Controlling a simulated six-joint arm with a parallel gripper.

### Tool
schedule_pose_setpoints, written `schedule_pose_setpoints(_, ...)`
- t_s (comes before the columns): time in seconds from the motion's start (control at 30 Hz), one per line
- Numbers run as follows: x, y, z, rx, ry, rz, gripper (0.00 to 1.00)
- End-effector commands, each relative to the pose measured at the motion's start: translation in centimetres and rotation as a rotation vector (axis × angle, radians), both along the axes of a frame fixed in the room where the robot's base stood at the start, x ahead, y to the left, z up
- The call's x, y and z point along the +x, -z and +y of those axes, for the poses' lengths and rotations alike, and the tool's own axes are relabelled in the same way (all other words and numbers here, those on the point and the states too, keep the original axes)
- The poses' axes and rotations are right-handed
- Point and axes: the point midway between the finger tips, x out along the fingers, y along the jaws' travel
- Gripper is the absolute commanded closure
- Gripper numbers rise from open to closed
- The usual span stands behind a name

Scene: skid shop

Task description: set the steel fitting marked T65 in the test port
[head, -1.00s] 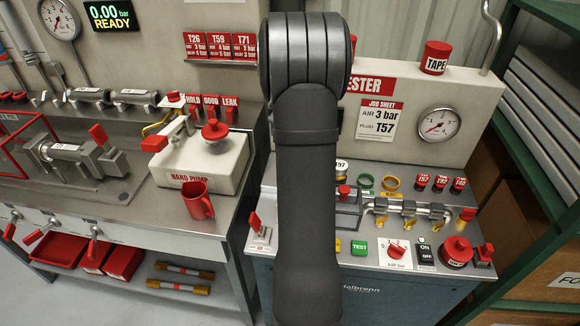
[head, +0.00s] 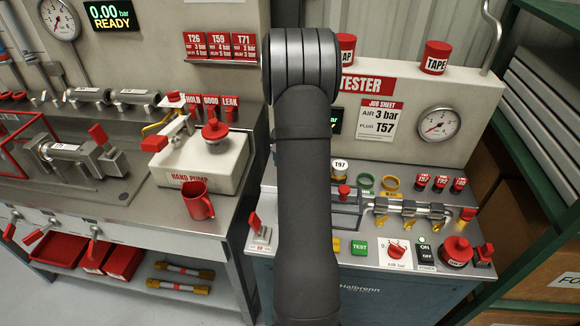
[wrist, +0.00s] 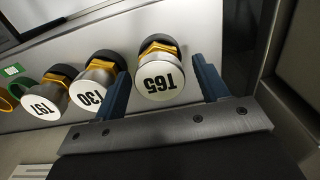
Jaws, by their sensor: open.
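The steel fitting marked T65 (wrist: 158,78) stands in the wrist view, its white-labelled end facing the camera and a gold collar and black part behind. My gripper (wrist: 160,66) is open, with one blue finger on either side of the fitting. I cannot tell whether either finger touches it. In the head view, my arm hides the gripper and T65. I cannot pick out the test port for certain in either view.
Fitting T30 (wrist: 92,86) stands close beside the left finger, with another labelled fitting (wrist: 42,97) beyond it. The head view shows fitting T97 (head: 340,168), a green ring (head: 366,182), a valve row (head: 408,210) and a red knob (head: 457,250). A green rack (head: 530,180) borders the right.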

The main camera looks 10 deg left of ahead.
Motion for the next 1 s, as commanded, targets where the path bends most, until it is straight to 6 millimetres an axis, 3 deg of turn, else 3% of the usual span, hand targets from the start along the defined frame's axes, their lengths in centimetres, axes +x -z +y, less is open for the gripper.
schedule_pose_setpoints(0.13, 0.0, 0.0, 0.0, 0.0, 0.0, 0.0, 0.35)
schedule_pose_setpoints(0.3, 0.0, 0.0, 0.0, 0.0, 0.0, 0.0, 0.68)
schedule_pose_setpoints(0.33, 0.0, 0.0, 0.0, 0.0, 0.0, 0.0, 0.7)
schedule_pose_setpoints(0.53, 0.0, -0.4, 0.0, 0.0, 0.0, -0.002, 0.7)
schedule_pose_setpoints(1.0, 0.0, -3.8, 0.0, 0.0, 0.0, -0.002, 0.7)
